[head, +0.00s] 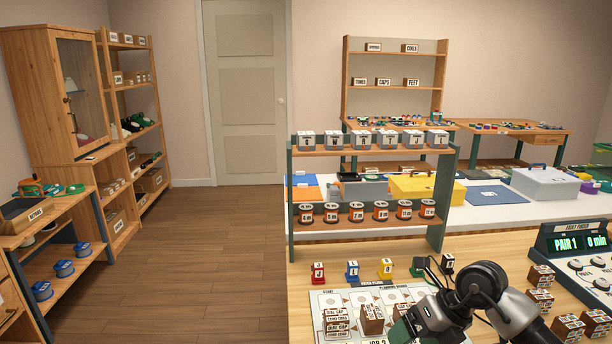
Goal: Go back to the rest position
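My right arm comes in from the lower right and bends over the front of the wooden bench (470,249). My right gripper (408,330) is at the bottom edge, over the right part of the white planning board (325,299). Its fingertips are not clear, so I cannot tell whether it is open or shut. A brown labelled block (372,319) stands on the board just left of it. My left arm and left gripper are not in view.
A two-tier rack (291,200) of labelled boxes and orange spools stands behind the board. Brown blocks (541,276) and the fault finder (580,236) are at right. The floor (215,250) at left is clear.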

